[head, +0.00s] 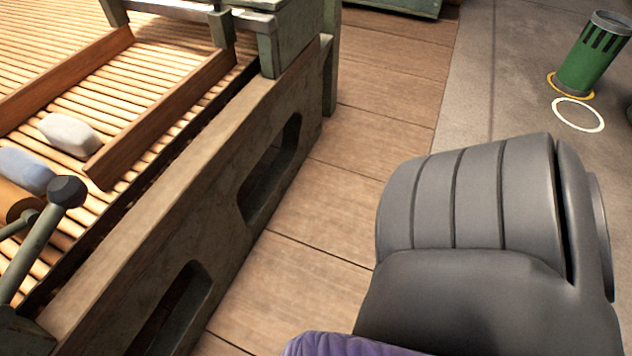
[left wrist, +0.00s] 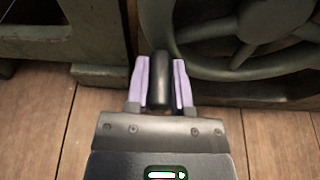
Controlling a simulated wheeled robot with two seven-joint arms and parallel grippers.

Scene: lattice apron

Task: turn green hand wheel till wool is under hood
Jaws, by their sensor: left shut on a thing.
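The green hand wheel (left wrist: 250,40) shows in part at the upper right of the left wrist view, dark grey-green with a rim and spokes. My left gripper (left wrist: 165,85) has its pale purple fingers shut on the wheel's dark upright handle (left wrist: 160,82), beside the rim. In the head view, a whitish lump of wool (head: 68,135) lies on the slatted apron (head: 150,65) between two wooden rails. A bluish lump (head: 25,170) lies nearer, at the left edge. I cannot make out the hood for certain. My left gripper is not in the head view, and my right gripper is in neither view.
A wooden side board (head: 215,165) with slots flanks the apron. A dark-knobbed lever (head: 67,192) stands at the near left. Green frame posts (head: 300,40) rise at the top. A green bin (head: 592,58) stands far right near a white floor ring. The plank floor (head: 365,145) is clear.

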